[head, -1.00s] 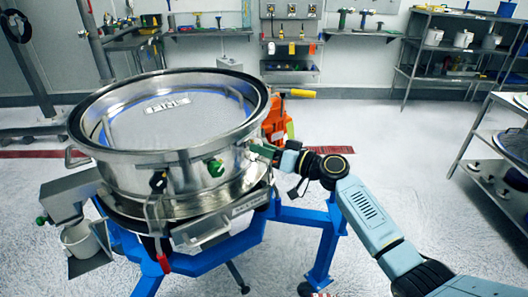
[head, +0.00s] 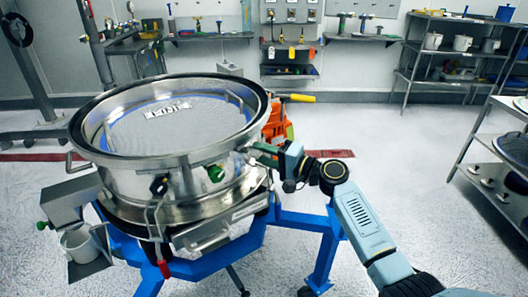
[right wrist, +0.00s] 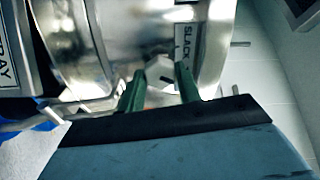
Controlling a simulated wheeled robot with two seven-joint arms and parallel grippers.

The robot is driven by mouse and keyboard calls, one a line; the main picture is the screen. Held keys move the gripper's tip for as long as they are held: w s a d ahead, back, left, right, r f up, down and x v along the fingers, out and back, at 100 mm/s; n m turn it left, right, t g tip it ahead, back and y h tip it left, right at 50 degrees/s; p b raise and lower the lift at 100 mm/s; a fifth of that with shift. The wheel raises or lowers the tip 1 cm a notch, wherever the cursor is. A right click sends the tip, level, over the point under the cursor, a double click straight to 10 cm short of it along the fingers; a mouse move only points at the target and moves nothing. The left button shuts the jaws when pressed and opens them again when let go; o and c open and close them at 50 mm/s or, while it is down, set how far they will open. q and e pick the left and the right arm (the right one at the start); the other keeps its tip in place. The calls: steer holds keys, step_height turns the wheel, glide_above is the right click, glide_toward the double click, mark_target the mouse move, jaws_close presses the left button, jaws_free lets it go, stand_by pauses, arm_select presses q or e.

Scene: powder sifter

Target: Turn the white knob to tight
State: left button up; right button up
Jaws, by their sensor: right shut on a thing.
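The white knob (right wrist: 158,74) shows in the right wrist view on the side of the round steel sifter (head: 130,178). It has a small dark mark on its face. A label reading SLACK (right wrist: 187,44) is beside it. My right gripper (right wrist: 160,88) has its two green fingers on either side of the knob and is shut on it. In the head view my right gripper (head: 262,153) reaches the sifter's right side, and I cannot make out the knob there. My left gripper is not in view.
The sifter stands on a blue frame (head: 322,255). An orange machine (head: 279,122) with a yellow handle is behind the gripper. Shelves (head: 440,60) stand at the back right. The floor between is open.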

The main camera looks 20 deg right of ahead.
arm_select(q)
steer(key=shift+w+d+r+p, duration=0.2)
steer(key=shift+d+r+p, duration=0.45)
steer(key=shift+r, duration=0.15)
arm_select(e)
steer(key=shift+m, duration=1.7)
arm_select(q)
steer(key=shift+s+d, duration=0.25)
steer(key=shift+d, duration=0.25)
arm_select(e)
steer(key=shift+m, duration=0.3)
steer(key=o, duration=1)
steer(key=shift+c, duration=0.2)
steer(key=shift+s+d, duration=0.15)
steer(key=shift+d, duration=0.05)
steer(key=v, duration=1.3)
